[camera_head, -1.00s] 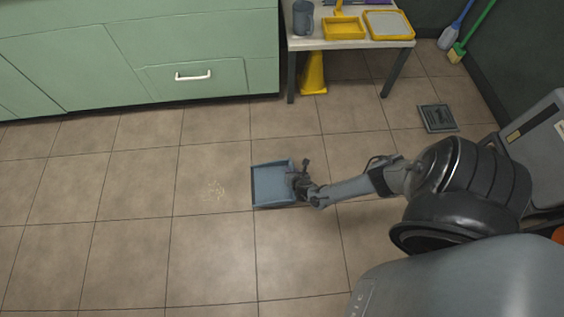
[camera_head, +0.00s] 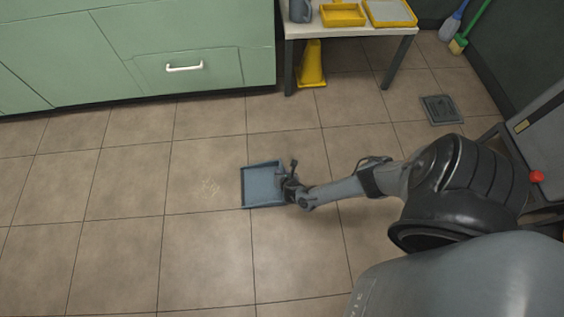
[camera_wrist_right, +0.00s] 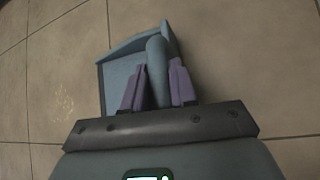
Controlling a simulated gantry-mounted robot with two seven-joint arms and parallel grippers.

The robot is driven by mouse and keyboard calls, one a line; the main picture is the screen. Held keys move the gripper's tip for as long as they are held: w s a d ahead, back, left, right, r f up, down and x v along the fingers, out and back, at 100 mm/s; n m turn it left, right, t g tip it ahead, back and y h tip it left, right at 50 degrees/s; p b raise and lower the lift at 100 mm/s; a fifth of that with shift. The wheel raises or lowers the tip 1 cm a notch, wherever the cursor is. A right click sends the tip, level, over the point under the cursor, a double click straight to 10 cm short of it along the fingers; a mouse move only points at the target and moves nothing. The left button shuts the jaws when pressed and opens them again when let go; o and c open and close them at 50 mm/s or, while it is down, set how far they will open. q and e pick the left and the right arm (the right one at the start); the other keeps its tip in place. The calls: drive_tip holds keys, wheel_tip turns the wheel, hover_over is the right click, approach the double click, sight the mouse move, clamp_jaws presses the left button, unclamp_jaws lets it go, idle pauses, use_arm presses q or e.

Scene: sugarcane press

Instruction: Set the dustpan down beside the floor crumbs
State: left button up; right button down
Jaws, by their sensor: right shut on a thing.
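The blue dustpan (camera_head: 262,185) is low over or on the tiled floor in the head view; I cannot tell whether it touches. My right gripper (camera_head: 290,188) is shut on its handle, at the pan's right side. In the right wrist view the handle stands between the two purple fingers of the gripper (camera_wrist_right: 158,88), with the pan (camera_wrist_right: 120,72) beyond. The crumbs (camera_head: 210,187) are a small pale patch on the floor, left of the pan and apart from it. They also show in the right wrist view (camera_wrist_right: 63,104). My left gripper is out of view.
Green cabinets (camera_head: 180,45) line the back left. A small table (camera_head: 350,33) with yellow trays stands at the back, a yellow wet-floor cone (camera_head: 312,65) by it. A floor drain (camera_head: 440,110) lies to the right. Floor left and front is clear.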

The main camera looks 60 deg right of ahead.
drive_tip(key=shift+r, duration=0.1)
drive_tip(key=c, duration=0.9)
unclamp_jaws()
